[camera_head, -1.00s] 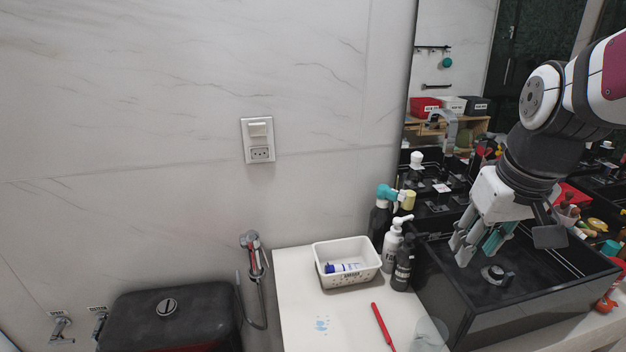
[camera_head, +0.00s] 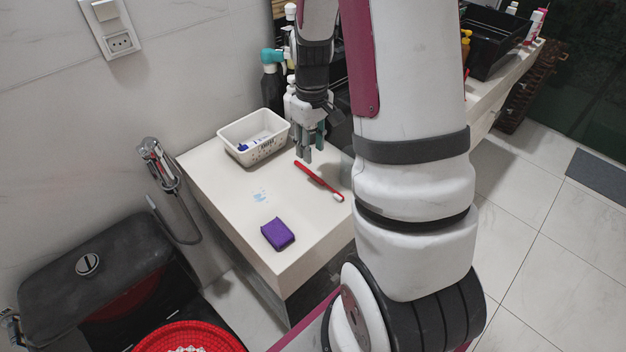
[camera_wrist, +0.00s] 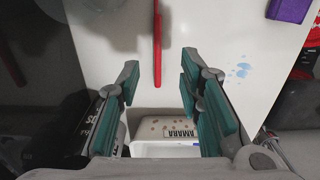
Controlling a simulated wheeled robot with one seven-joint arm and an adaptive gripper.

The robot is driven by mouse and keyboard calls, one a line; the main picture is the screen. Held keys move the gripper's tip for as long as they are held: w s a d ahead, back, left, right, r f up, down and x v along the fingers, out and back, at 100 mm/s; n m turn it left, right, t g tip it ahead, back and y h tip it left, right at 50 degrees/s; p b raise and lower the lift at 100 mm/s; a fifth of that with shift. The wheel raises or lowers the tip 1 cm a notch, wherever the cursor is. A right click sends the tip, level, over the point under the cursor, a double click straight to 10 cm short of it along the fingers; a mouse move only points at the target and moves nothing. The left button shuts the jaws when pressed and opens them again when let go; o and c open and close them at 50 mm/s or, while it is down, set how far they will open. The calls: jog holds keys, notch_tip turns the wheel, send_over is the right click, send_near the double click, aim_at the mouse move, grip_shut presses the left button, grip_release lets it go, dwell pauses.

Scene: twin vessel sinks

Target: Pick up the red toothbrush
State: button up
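The red toothbrush (camera_head: 318,180) lies flat on the white counter, its pale bristle head toward the front right. In the wrist view its red handle (camera_wrist: 157,45) runs down from the top edge, and its head is out of frame. My gripper (camera_head: 309,157) is above the counter near the far handle end of the toothbrush. In the wrist view my gripper (camera_wrist: 158,85) is open, its teal-padded fingers apart and empty. The height gap is hard to tell.
A white basket (camera_head: 254,139) stands on the counter behind the toothbrush; bottles (camera_head: 270,88) stand beside it. A purple block (camera_head: 277,234) lies nearer the front edge. The counter between block and toothbrush is clear. A black toilet (camera_head: 100,265) is at lower left.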

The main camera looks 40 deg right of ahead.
aim_at(312, 173)
jog(key=f, duration=0.8)
jog(key=shift+w+d+f+b, duration=0.1)
jog(key=shift+d+f+b, duration=0.1)
jog(key=shift+b, duration=0.15)
grip_shut()
